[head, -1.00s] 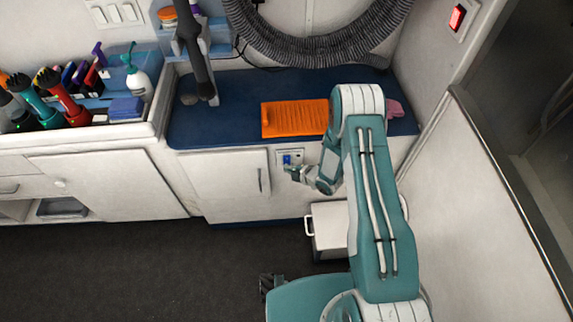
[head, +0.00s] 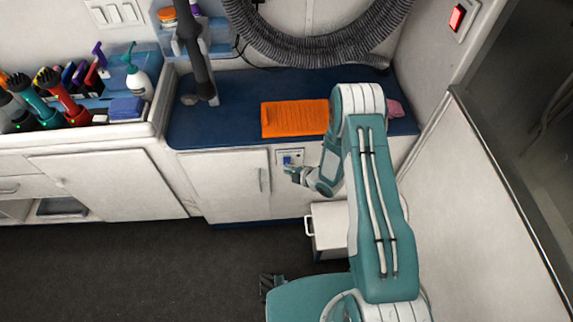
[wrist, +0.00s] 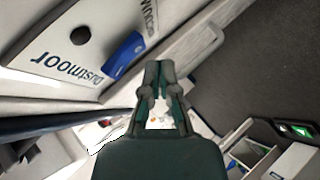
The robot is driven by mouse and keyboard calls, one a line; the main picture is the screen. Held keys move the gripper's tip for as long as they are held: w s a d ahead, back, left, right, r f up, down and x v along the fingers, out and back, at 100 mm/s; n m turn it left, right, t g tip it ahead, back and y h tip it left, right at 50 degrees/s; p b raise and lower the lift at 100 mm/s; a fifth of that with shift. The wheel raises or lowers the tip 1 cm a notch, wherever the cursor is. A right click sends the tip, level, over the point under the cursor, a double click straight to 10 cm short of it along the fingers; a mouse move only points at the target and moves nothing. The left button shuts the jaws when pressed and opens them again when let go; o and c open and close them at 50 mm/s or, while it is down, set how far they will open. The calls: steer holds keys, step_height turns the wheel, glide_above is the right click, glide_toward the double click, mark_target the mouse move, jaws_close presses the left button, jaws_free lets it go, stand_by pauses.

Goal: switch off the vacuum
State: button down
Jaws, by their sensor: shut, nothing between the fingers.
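The vacuum's white panel (wrist: 60,70), lettered "Dustmoor", fills the upper left of the wrist view. A blue rocker switch (wrist: 122,55) sits on it, beside a dark round spot. In the head view the blue switch (head: 287,160) shows small on a plate in the cabinet front under the counter. My gripper (wrist: 158,68) is shut and empty, its fingertips just right of the switch in the wrist view. In the head view my gripper (head: 290,173) is just below the switch. I cannot tell whether it touches the panel, nor the switch's position.
A blue counter (head: 235,105) above holds an orange mat (head: 293,119) and a pink cloth. A grey hose (head: 300,45) hangs on the wall. A white box (head: 328,225) stands on the floor below my arm. A red-lit switch (head: 457,18) is on the right wall. Floor at left is clear.

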steer(key=shift+s, duration=0.2)
steer(key=shift+s, duration=0.1)
steer(key=shift+s+r, duration=0.25)
steer(key=shift+s, duration=0.95)
steer(key=shift+s+r, duration=0.2)
steer(key=shift+s, duration=1)
steer(key=shift+w, duration=0.1)
